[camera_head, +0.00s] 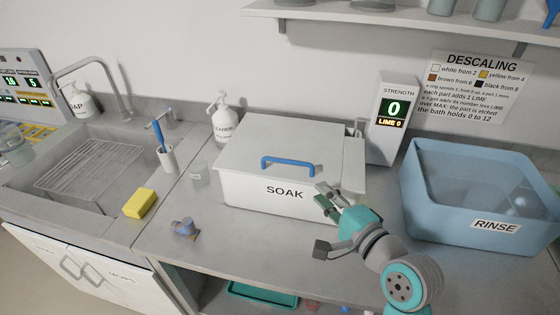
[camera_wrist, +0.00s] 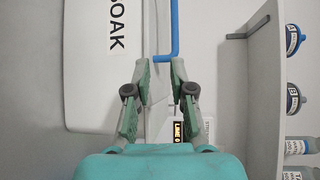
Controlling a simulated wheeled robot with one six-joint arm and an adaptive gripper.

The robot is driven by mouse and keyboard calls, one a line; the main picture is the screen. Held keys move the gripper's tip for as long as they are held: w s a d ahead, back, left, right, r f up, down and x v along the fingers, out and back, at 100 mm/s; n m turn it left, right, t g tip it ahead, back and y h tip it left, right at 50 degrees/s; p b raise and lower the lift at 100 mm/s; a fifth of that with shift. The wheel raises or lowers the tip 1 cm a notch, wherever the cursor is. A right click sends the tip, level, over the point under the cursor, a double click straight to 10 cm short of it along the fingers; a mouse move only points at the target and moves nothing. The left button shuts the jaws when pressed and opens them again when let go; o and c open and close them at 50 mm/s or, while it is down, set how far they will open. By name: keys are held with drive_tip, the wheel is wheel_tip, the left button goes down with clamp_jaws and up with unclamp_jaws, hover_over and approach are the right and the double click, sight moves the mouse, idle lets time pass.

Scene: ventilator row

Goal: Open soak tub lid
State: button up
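The soak tub (camera_head: 262,194) is a white box marked SOAK, standing on the counter with its white lid (camera_head: 300,137) shut. A blue bar handle (camera_head: 287,161) stands on the lid near its front edge. It also shows in the wrist view (camera_wrist: 175,28). My gripper (camera_head: 326,197) is at the tub's front right corner, to the right of and below the handle in the head view. In the wrist view my gripper (camera_wrist: 160,66) has its fingers apart, with nothing held. The handle's bent end appears just past the fingertips; I cannot tell the depth between them.
A blue RINSE tub (camera_head: 475,231) stands at right, and a strength display (camera_head: 390,114) reading 0 stands behind. A cleaner bottle (camera_head: 223,117), brush cup (camera_head: 167,158), yellow sponge (camera_head: 140,203) and small blue-grey part (camera_head: 185,227) are at left. A shelf (camera_head: 400,22) hangs above.

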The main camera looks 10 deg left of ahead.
sight(290, 163)
drive_tip(key=shift+g+y, duration=0.4)
drive_tip(key=shift+g, duration=0.1)
drive_tip(key=r+x, duration=0.1)
drive_tip(key=x, duration=0.7)
drive_tip(key=a+r+x, duration=0.1)
drive_tip(key=x, duration=0.3)
drive_tip(key=shift+a+r, duration=0.1)
drive_tip(key=shift+r, duration=0.25)
drive_tip(key=shift+c, duration=0.3)
clamp_jaws()
